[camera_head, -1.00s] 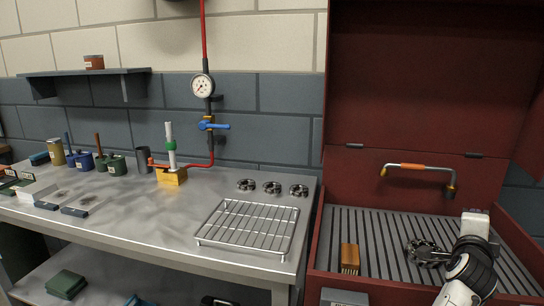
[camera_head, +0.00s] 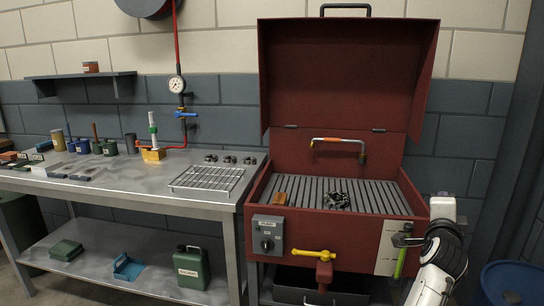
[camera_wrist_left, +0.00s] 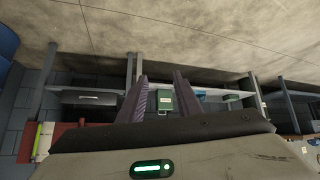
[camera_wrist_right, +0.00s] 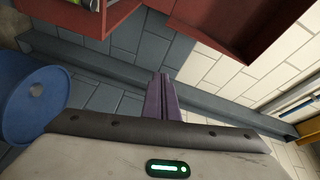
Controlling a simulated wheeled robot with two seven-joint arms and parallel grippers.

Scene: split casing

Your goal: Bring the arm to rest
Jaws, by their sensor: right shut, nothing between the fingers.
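My right gripper (camera_wrist_right: 161,92) has its two purple fingers closed together with nothing between them. In the right wrist view it points at the blue block wall, clear of other things. In the head view my right arm stands up beside the right end of the red parts washer (camera_head: 347,212); its fingertips are hard to make out there. My left gripper (camera_wrist_left: 160,88) shows in the left wrist view with its fingers wide apart and empty. The left arm is outside the head view. A dark toothed ring part (camera_head: 337,200) lies on the washer's slatted bed.
The steel bench (camera_head: 130,190) at left holds a wire rack (camera_head: 208,178) and several small rings. A green can (camera_head: 191,267) stands on its lower shelf. A blue drum (camera_head: 512,283) stands at lower right.

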